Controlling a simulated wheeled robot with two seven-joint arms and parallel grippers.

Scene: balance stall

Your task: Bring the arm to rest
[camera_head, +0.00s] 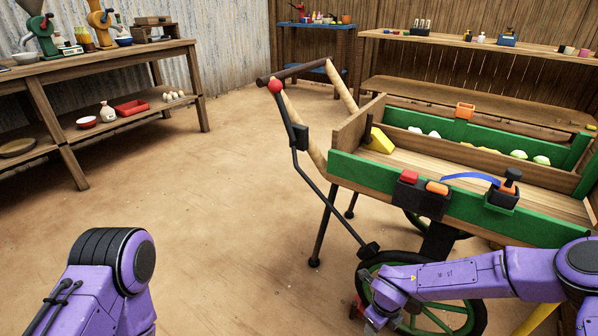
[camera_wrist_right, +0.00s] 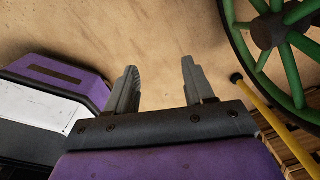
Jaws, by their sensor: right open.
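My right arm (camera_head: 455,279) reaches in from the right edge, in front of the cart's near wheel (camera_head: 440,318). Its gripper (camera_head: 376,322) hangs low at the bottom of the head view, partly cut off. In the right wrist view the gripper (camera_wrist_right: 160,72) has its two fingers apart, with only bare floor between them. The green-spoked wheel (camera_wrist_right: 272,32) is to the right of the fingers, apart from them. My left arm (camera_head: 108,275) shows at the bottom left, bent, with its gripper out of view.
A wooden cart (camera_head: 345,168) with green sides stands right of centre. A black lever with a red knob (camera_head: 275,86) rises at its left end. A workbench (camera_head: 105,62) stands at the left, shelves (camera_head: 480,45) at the back right. The floor between is clear.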

